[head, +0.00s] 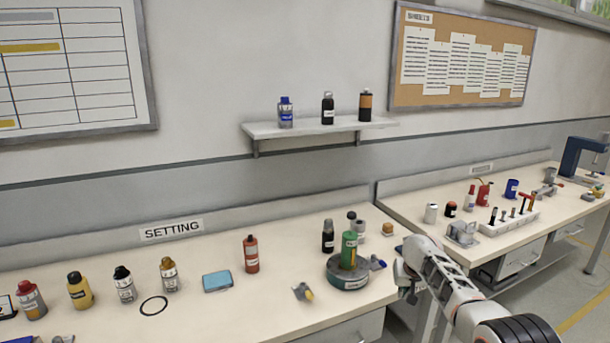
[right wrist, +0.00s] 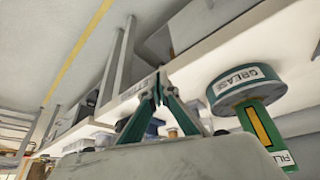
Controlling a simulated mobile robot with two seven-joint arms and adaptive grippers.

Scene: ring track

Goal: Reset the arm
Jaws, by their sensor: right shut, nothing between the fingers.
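My right arm comes in from the lower right in the head view. Its gripper (head: 408,290) is at the right end of the SETTING bench (head: 220,312), beside a round green-grey tin (head: 348,282) with a green bottle (head: 349,250) on it. In the right wrist view the fingers (right wrist: 157,88) meet at their tips and hold nothing. The tin marked GREASE (right wrist: 243,82) and the green bottle (right wrist: 262,128) show to the right, apart from the fingers. My left gripper is not in view.
Several bottles stand along the bench, with a black ring (head: 154,306), a blue box (head: 217,281) and a red bottle (head: 251,254). A second bench (head: 412,208) with tools stands at the right, past a gap. A wall shelf (head: 318,127) holds three bottles.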

